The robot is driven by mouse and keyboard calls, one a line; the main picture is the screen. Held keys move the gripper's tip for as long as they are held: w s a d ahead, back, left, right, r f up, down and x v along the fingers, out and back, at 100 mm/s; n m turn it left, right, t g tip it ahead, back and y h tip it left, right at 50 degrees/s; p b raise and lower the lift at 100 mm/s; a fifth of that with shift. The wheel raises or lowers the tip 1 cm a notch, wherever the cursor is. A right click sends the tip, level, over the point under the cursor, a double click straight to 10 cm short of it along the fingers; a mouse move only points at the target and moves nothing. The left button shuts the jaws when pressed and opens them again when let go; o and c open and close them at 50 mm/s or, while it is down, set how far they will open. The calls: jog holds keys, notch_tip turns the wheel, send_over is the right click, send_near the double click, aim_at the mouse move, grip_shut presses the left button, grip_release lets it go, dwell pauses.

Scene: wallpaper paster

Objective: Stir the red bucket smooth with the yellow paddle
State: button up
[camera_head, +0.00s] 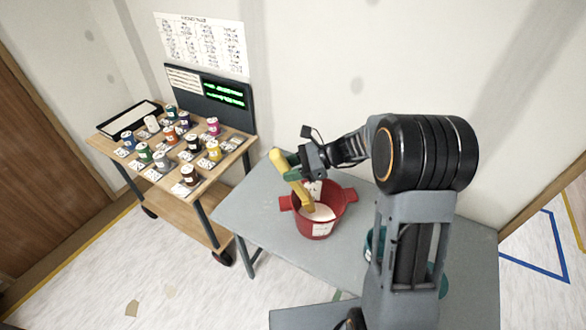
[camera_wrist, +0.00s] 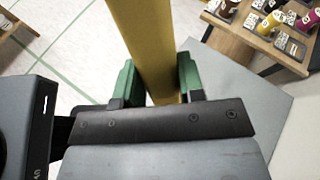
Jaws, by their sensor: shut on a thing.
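The red bucket (camera_head: 321,227) stands on the grey table, with side handles and a pale mass inside. The yellow paddle (camera_head: 284,168) leans at a tilt, its lower end inside the bucket at the pale contents. My gripper (camera_head: 296,166) is shut on the upper part of the paddle, above the bucket's left rim. In the wrist view the yellow paddle (camera_wrist: 148,45) runs between the green fingers of my gripper (camera_wrist: 156,82). The bucket does not show in the wrist view. How smooth the contents are cannot be told.
A wooden cart (camera_head: 200,190) with several small paint pots and a dark screen (camera_head: 222,92) stands at the left. A teal container (camera_head: 371,243) on the grey table (camera_head: 262,210) is partly hidden behind my arm. The table's left part is clear.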

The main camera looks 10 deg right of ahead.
aim_at(284, 158)
jog(key=shift+s+a+r+p, duration=0.15)
jog(key=shift+a+r, duration=0.15)
jog(key=shift+r, duration=0.45)
jog(key=shift+s+a+r+p, duration=0.1)
jog(key=shift+a+r, duration=0.2)
jog(key=shift+r, duration=0.5)
jog(key=shift+s+a+r+p, duration=0.15)
jog(key=shift+a+r, duration=0.15)
jog(key=shift+r, duration=0.45)
jog(key=shift+r, duration=0.1)
jog(key=shift+r, duration=2.45)
